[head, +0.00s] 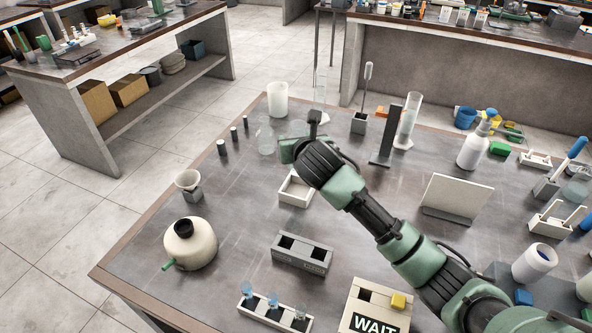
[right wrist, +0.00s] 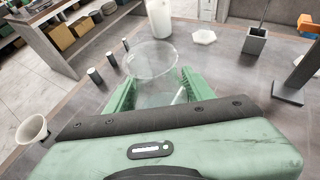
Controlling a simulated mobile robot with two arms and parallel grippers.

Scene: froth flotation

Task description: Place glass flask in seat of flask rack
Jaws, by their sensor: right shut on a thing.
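The clear glass flask (head: 265,140) is at the far left of my right gripper (head: 284,148). In the right wrist view the flask (right wrist: 152,62) is between the two green fingers, and the gripper is shut on it. Its lower part is partly hidden by the gripper body; I cannot tell whether its base touches the table. No rack is labelled. A pale square open holder (head: 296,202) is just below my right gripper, partly hidden by the arm. A grey block with two square openings (head: 302,263) stands nearer the front. My left gripper is out of view.
Several small dark vials (head: 234,134) stand left of the flask. A white beaker (head: 277,99) is behind it. A funnel in a stand (head: 188,183) and a cream round vessel (head: 190,245) are at left. A dark upright stand (head: 388,140) is at right. The table between is partly clear.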

